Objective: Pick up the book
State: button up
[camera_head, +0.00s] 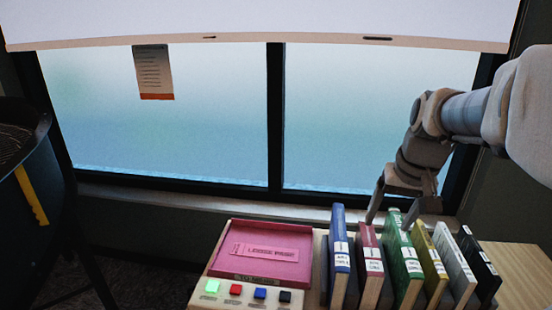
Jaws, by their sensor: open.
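Several upright books stand in a row of slots on the wooden table, spines with white labels facing me. From left to right they are a blue book (339,250), a dark red book (369,246), a green book (401,251), a yellow book (428,258), a white book (453,258) and a black book (478,260). My gripper (389,221) points down with its fingers apart, at the top of the green book. One finger shows on each side of that book's top edge. I cannot tell whether either finger touches it.
A pink tray (230,268) with a label lies left of the books. In front of it are a lit green button (212,286) and red (236,289), blue (260,293) and black (285,296) buttons. A window sill (190,198) runs behind. Bare table (522,270) shows at right.

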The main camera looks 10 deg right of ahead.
jog(key=t+h, duration=0.1)
send_near(405, 244)
jog(key=shift+n, duration=0.4)
jog(key=b+x, duration=0.1)
jog(key=x, duration=0.9)
jog(key=shift+f, duration=0.3)
jog(key=shift+d+b+x, duration=0.1)
jog(key=shift+b+x, duration=0.25)
jog(key=shift+x, duration=1.2)
jog(key=shift+d+b+x, duration=0.15)
jog(key=shift+b+x, duration=0.15)
jog(key=shift+x, duration=1.3)
jog(key=shift+s, duration=0.15)
grip_shut()
jog(key=shift+r, duration=0.15)
